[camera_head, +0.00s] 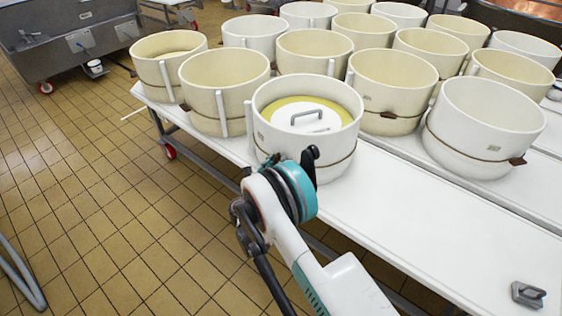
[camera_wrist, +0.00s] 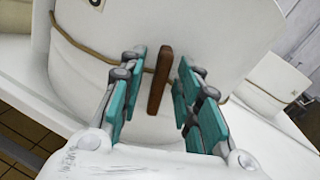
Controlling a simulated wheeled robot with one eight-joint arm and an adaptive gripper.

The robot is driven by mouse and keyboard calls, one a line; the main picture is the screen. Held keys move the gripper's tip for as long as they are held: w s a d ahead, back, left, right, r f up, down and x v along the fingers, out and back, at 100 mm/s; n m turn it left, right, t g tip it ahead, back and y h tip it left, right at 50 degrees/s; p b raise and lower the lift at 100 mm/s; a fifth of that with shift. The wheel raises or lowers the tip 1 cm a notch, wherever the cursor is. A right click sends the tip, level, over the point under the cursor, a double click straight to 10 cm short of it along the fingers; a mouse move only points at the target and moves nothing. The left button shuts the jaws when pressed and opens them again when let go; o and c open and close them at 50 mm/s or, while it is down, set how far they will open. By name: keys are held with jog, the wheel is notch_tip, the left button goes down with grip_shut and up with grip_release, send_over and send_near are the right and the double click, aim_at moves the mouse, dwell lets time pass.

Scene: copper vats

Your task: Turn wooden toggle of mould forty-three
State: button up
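A white round mould (camera_head: 335,160) with a white handled lid (camera_head: 307,117) over yellow contents stands at the front of the table. In the wrist view its wall (camera_wrist: 190,40) fills the middle, with a brown cord around it. The brown wooden toggle (camera_wrist: 160,80) stands nearly upright against that wall. My gripper (camera_wrist: 162,78) is open, one teal finger on each side of the toggle, with a gap on both sides. In the camera_head view my gripper (camera_head: 287,162) is at the mould's front and the toggle is hidden. The mould's number is not legible.
Several other moulds stand close behind and beside it, including a white one (camera_head: 485,125) to the right with its own cord and toggle. The white table (camera_head: 430,215) is clear at the front right, except for a grey handled piece (camera_head: 527,294). Tiled floor (camera_head: 95,190) lies at left.

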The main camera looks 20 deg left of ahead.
grip_shut()
jog(key=shift+d+m, duration=0.1)
jog(key=shift+m, duration=1.4)
grip_release()
